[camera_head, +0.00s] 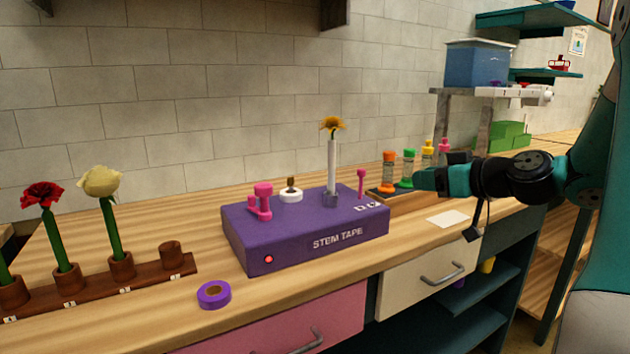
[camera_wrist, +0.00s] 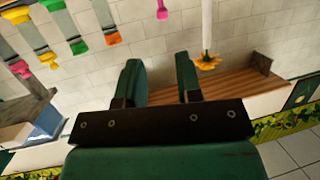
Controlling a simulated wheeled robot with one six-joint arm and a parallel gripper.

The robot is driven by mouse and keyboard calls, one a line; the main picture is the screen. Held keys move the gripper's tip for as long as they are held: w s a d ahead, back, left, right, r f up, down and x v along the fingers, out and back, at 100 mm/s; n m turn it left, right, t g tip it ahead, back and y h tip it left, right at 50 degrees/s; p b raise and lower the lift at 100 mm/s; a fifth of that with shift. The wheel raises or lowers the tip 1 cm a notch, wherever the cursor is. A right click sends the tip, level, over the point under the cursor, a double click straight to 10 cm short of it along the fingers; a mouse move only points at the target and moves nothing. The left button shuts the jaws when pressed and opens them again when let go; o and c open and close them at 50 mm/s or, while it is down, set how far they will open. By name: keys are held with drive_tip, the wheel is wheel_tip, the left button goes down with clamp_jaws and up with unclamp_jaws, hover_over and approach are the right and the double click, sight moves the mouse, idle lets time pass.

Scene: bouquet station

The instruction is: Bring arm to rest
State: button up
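My arm reaches in from the right in the head view, with my gripper (camera_head: 418,180) pointing left above the counter, in front of the colored bottles. In the wrist view, my gripper's two green fingers (camera_wrist: 158,60) stand apart with only wall between them. It is open and empty. In the head view the fingers look small and partly overlap the bottle rack.
A purple stem tape box (camera_head: 305,228) holds an upright orange-yellow flower (camera_head: 333,124). Colored-cap bottles (camera_head: 389,170) stand behind my gripper. A brown rack (camera_head: 145,278) with red and cream flowers and a purple tape roll (camera_head: 214,294) are at left.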

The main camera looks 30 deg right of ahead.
drive_tip(key=s+a+r+n+g+y+p, duration=0.1)
drive_tip(key=s+a+n+g+y+p, duration=0.2)
drive_tip(key=a, duration=0.9)
drive_tip(key=s+a+r+n+g+y+p, duration=0.1)
drive_tip(key=a+g+p, duration=0.3)
drive_tip(key=a, duration=0.8)
drive_tip(key=s+a+g+h+p, duration=0.1)
drive_tip(key=s+a+g, duration=0.2)
drive_tip(key=s, duration=0.5)
drive_tip(key=s+a+r+g+h+p, duration=0.1)
drive_tip(key=s+a+g+h+p, duration=0.1)
drive_tip(key=s+a+g, duration=0.2)
drive_tip(key=s+a, duration=0.2)
drive_tip(key=s, duration=0.2)
drive_tip(key=shift+a+n+g, duration=0.15)
drive_tip(key=shift+n+g, duration=0.15)
